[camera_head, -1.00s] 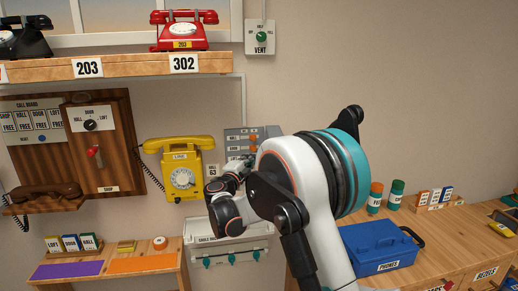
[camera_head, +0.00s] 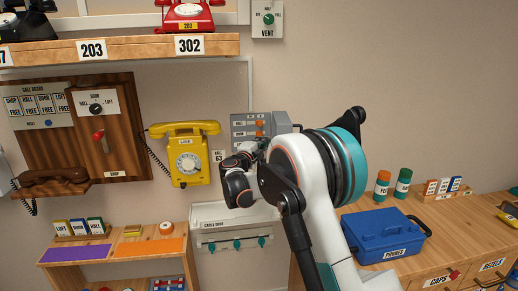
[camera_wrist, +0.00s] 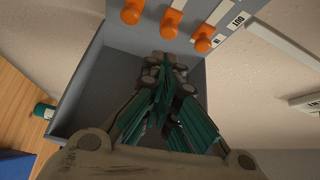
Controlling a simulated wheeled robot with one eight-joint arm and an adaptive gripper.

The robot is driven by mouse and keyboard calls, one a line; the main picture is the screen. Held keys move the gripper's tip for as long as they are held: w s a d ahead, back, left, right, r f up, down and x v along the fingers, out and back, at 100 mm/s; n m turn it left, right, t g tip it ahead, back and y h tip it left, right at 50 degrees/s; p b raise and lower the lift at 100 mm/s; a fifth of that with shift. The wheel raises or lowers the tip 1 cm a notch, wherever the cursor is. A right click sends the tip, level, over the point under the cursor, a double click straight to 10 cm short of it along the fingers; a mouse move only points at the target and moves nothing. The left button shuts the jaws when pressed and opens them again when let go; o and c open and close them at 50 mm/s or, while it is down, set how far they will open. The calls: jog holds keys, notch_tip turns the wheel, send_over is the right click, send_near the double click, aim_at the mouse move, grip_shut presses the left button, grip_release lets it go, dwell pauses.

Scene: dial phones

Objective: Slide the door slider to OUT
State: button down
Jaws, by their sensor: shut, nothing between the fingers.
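The grey slider panel (camera_head: 244,119) is on the wall right of the yellow phone, with orange knobs (camera_head: 260,128) in a column. In the wrist view, three orange knobs (camera_wrist: 170,23) stand in a row along slots on the panel. The label OUT (camera_wrist: 237,20) is on the strip right of the rightmost knob (camera_wrist: 203,39). I cannot tell from the labels which knob is the door slider. My gripper (camera_wrist: 166,62) is shut and empty, its tips just below the knobs and apart from them. In the head view the tips are mostly hidden by my arm.
A grey ledge or tray wall (camera_wrist: 78,85) borders the panel below. The yellow phone (camera_head: 186,160) hangs left of the panel. A white box with teal hooks (camera_head: 237,220) is below. A blue box (camera_head: 388,240) stands on the right bench. The wall right of the panel is clear.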

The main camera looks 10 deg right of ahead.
aim_at(260, 134)
jog(key=shift+b+x, duration=0.4)
jog(key=shift+x, duration=1.7)
jog(key=shift+a, duration=0.1)
jog(key=a, duration=0.3)
jog(key=shift+a, duration=0.1)
